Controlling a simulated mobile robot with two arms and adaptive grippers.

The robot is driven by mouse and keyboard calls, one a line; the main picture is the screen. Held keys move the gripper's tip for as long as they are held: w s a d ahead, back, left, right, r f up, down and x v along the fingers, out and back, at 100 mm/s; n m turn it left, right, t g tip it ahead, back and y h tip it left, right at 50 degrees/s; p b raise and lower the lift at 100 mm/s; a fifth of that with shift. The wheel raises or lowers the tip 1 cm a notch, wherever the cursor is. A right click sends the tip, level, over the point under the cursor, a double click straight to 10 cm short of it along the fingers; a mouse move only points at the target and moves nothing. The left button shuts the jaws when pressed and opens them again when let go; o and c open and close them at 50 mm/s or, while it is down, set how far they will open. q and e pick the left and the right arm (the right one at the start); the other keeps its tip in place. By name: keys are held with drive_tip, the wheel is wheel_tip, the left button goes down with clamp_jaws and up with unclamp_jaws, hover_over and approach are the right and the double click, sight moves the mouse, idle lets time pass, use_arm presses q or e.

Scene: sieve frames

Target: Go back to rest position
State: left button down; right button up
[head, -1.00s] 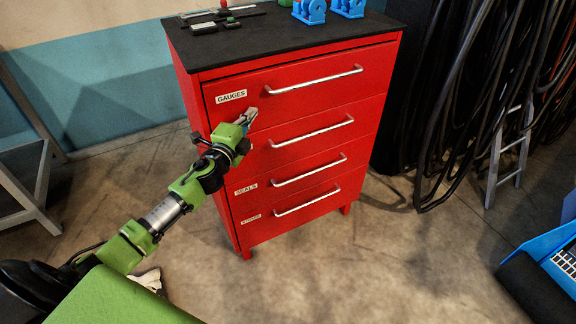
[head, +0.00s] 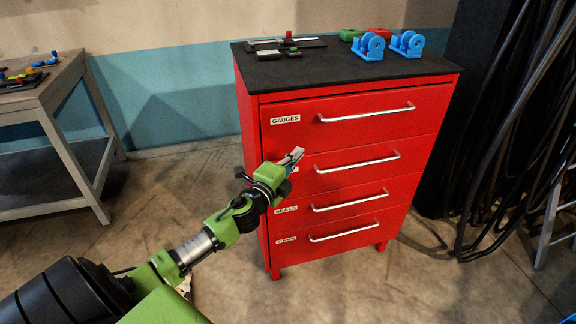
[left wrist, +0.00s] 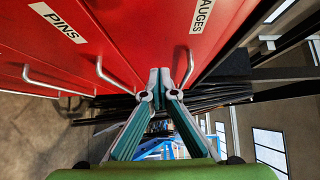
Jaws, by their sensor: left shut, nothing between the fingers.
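My left gripper (head: 293,156) is in front of the red drawer cabinet (head: 350,141), at the left side of its front, covering part of the second drawer's label. In the left wrist view its fingers (left wrist: 172,78) meet at the tips with nothing between them. The cabinet's drawers look closed; the labels GAUGES (head: 285,119) and SEALS (head: 286,210) show. In the left wrist view the PINS label (left wrist: 57,22) is visible. My right gripper is not in view.
Blue tape-dispenser-like objects (head: 370,46), a caliper-like tool (head: 285,42) and small items lie on the black cabinet top (head: 330,70). A workbench (head: 50,95) stands at left. Black hoses (head: 510,140) hang at right. The floor in front is open.

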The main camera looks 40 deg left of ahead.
use_arm(q)
drive_tip(key=shift+s+d+r, duration=0.1)
drive_tip(key=shift+s+d, duration=0.05)
drive_tip(key=shift+s, duration=0.75)
drive_tip(key=shift+s+d, duration=0.2)
drive_tip(key=shift+s, duration=0.75)
drive_tip(key=shift+s+d+r, duration=0.1)
drive_tip(key=shift+s+d, duration=0.05)
drive_tip(key=shift+s, duration=0.75)
